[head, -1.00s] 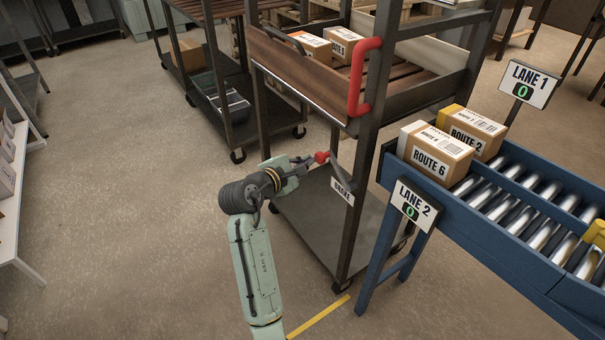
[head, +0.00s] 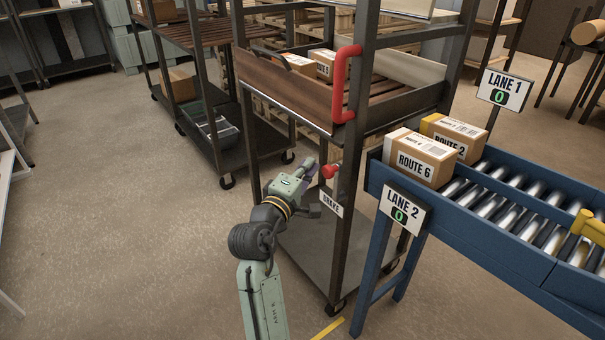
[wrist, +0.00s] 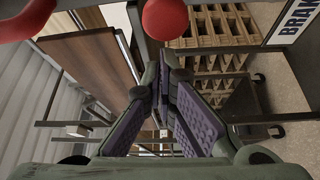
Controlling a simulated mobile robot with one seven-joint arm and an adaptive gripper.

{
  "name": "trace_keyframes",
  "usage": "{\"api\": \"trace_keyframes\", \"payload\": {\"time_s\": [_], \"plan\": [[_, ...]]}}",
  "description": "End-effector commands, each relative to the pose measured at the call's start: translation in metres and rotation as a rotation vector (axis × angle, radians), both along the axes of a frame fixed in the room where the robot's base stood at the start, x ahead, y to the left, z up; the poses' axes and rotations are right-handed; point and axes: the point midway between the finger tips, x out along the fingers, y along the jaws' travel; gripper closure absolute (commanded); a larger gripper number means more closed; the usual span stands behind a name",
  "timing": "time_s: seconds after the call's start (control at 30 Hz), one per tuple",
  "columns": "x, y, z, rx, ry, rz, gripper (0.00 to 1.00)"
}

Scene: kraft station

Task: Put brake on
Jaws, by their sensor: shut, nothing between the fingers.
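The brake lever's round red knob (head: 328,171) shows at the near post of the tall cart, just above the sign lettered BRAKE (head: 331,204). In the wrist view the red knob (wrist: 165,18) is at the top centre, beyond my fingertips, and part of the BRAKE sign (wrist: 298,18) is at the upper right. My gripper (head: 310,165) is shut and empty, just left of the knob. In the wrist view its dark pads (wrist: 161,100) meet with nothing between them. A gap shows between fingers and knob there; contact cannot be told in the head view.
The cart's red handle (head: 345,85) rises above the knob. A blue roller conveyor (head: 510,240) with ROUTE 6 (head: 425,162) and ROUTE 2 (head: 458,138) boxes stands close on the right. Another cart (head: 250,150) stands behind left.

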Motion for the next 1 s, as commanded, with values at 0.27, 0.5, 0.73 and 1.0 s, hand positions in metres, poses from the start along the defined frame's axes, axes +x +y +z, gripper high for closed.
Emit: {"api": "trace_keyframes", "payload": {"time_s": [0.27,0.5,0.73,1.0], "plan": [[-0.0077,-0.0059,0.002,0.049,-0.07,-0.001,1.0],[-0.0091,-0.0068,0.0037,0.059,-0.082,-0.001,1.0],[-0.0091,-0.0067,0.0036,0.059,-0.082,-0.001,1.0],[-0.0049,-0.0072,0.0053,0.058,-0.081,-0.001,1.0]]}}
